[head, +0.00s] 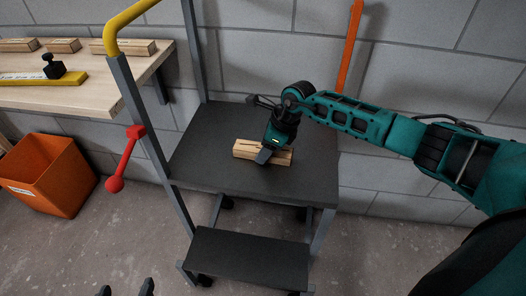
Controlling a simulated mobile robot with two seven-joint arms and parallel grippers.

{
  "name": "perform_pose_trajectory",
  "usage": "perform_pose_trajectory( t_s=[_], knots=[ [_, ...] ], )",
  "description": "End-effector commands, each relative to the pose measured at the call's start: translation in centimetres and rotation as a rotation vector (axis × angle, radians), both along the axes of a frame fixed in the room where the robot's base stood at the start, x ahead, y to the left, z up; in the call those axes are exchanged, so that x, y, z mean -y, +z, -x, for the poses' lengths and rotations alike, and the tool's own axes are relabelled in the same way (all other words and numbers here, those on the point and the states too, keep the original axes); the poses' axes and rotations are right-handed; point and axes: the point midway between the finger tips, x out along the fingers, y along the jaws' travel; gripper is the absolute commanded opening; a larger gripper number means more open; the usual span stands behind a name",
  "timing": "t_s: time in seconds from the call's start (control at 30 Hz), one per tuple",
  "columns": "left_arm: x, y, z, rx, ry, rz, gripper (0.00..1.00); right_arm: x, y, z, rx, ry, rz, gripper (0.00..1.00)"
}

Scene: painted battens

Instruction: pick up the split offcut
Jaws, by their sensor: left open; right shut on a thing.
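The split offcut (246,149) is a short pale wooden block with a dark line along its top. It lies on, or just at, the dark upper platform (210,170) of the rolling steps; I cannot tell if there is a gap beneath it. My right gripper (265,155) reaches down from the right and is shut on the offcut near its middle, hiding part of it. My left gripper (126,290) shows only as two dark fingertips at the bottom edge, spread apart and empty, well away from the offcut.
A workbench (110,85) at the left carries several similar wooden blocks (123,47) and a yellow strip (45,79) with a black clamp (53,66). An orange bin (50,180) stands below.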

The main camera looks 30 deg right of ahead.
Motion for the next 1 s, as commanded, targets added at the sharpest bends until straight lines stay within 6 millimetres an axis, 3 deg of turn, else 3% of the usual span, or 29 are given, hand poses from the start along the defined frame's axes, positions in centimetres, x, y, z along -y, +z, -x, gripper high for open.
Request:
perform_pose_trajectory(
  t_s=[0.13,0.57,0.77,1.0],
  knots=[
    [-0.1,0.0,0.0,0.000,-0.002,-0.003,0.82,0.0,0.0,0.0,0.000,0.000,0.000,0.18],
    [-0.2,0.3,0.0,0.001,-0.006,-0.009,0.82,0.0,1.3,-0.1,0.001,0.000,0.000,0.18],
    [-0.2,1.0,0.0,0.002,-0.006,-0.009,0.82,0.1,4.8,-0.1,0.005,-0.001,0.000,0.18],
    [-0.2,2.1,-0.1,0.003,-0.005,-0.008,0.82,0.1,11.2,-0.1,0.007,0.000,0.000,0.18]
  ],
)
